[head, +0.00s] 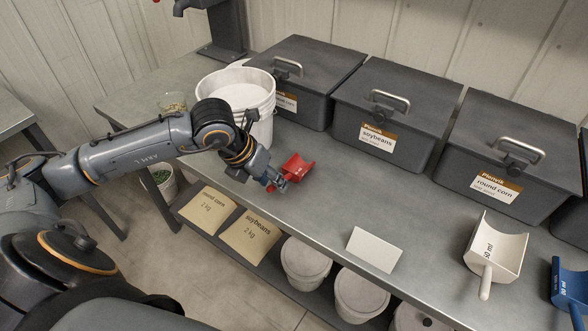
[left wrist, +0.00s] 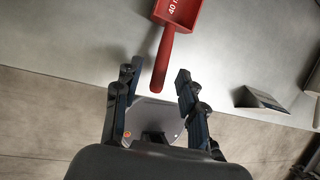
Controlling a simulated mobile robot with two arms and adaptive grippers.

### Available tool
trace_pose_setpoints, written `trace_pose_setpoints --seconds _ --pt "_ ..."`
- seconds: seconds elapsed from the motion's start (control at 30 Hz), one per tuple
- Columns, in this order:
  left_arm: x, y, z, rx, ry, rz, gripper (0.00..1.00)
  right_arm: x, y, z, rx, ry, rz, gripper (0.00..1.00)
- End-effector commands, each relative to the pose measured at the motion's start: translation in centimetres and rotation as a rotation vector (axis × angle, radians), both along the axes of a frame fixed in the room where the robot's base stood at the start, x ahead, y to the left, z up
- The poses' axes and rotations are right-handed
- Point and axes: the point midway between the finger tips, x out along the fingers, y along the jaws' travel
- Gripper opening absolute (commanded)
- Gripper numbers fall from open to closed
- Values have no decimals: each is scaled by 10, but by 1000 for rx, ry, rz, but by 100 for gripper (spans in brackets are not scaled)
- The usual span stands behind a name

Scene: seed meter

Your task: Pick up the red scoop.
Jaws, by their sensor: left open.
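The red scoop (head: 298,168) lies on the grey metal table in the head view, in front of the white bucket and the bins. It also shows in the left wrist view (left wrist: 176,22), with "40" printed on its red bowl and its handle pointing toward my gripper. My left gripper (head: 277,183) is at the handle end of the scoop in the head view. In the left wrist view my left gripper (left wrist: 157,82) is open, and the lower handle lies between its two fingertips, with gaps on both sides. My right gripper is not in view.
A white bucket (head: 237,92) stands behind my left gripper. Dark lidded bins, including the soybeans bin (head: 392,112), line the back. A white scoop (head: 496,250), a blue scoop (head: 570,290) and a blank white card (head: 374,250) are to the right. Bare table surrounds the red scoop's right side.

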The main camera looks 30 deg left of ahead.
Motion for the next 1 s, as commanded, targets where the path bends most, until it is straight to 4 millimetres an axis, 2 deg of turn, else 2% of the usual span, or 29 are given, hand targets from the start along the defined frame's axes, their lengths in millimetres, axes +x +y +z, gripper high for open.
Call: trace_pose_setpoints --seconds 0.03,0.2,0.43,0.47,0.6,0.67,1.0 --pt "2 -2 -5 -2 4 0 41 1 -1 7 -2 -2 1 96" --pt "10 -5 -23 -1 1 0 41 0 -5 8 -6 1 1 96" --pt "10 -5 -26 0 0 0 41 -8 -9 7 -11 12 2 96" --pt "10 -5 -26 0 0 0 39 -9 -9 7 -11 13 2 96" --pt "10 -5 -25 0 0 0 10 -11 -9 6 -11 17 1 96" --pt "10 -5 -25 0 0 0 0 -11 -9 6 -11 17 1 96" --pt "11 -5 -24 0 -2 0 0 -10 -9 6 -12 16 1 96"
